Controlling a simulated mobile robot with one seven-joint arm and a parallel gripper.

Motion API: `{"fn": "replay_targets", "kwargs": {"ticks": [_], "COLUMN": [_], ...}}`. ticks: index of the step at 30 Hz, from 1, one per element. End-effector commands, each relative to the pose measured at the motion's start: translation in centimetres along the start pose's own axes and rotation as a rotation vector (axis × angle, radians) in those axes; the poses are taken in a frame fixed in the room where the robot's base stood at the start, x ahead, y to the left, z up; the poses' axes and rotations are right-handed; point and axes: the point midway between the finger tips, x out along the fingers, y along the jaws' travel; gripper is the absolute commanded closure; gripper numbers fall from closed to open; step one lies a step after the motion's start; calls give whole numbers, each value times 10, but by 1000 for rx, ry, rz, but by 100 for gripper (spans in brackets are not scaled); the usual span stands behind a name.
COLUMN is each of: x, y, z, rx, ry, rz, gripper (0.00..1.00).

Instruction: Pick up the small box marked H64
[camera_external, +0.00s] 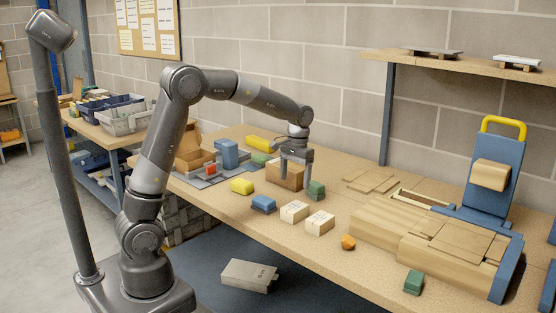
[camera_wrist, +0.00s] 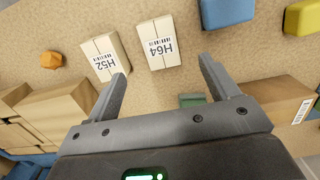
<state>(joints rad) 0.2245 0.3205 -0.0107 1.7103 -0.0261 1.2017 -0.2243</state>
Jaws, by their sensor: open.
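The small box marked H64 (camera_wrist: 160,47) is whitish with a printed label and lies on the table ahead of my fingertips in the wrist view. In the external view it appears to be the left one of two white boxes (camera_external: 293,212). A similar box marked H52 (camera_wrist: 106,58) lies beside it, a small gap apart; it is the right one in the external view (camera_external: 320,223). My gripper (camera_external: 296,165) is open and empty, above the table near a brown cardboard box (camera_external: 283,176), behind the white boxes. The wrist view shows its two fingers (camera_wrist: 163,72) spread.
A green block (camera_external: 316,190) stands close beside my gripper, partly hidden in the wrist view. A blue box (camera_external: 263,205) and yellow box (camera_external: 242,186) lie left of the white boxes. An orange piece (camera_external: 348,242) lies right. Wooden crates (camera_external: 390,222) fill the table's right.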

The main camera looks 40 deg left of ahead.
Motion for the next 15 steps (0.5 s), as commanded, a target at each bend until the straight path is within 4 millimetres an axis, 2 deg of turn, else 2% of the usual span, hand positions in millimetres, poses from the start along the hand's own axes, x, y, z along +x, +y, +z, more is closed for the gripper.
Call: {"fn": "replay_targets", "kwargs": {"ticks": [5,15], "x": [14,62], "y": [8,8], "z": [-11,-10], "rx": [-1,-1], "ry": [-26,-30], "rz": [-5,-7], "gripper": [20,20]}}
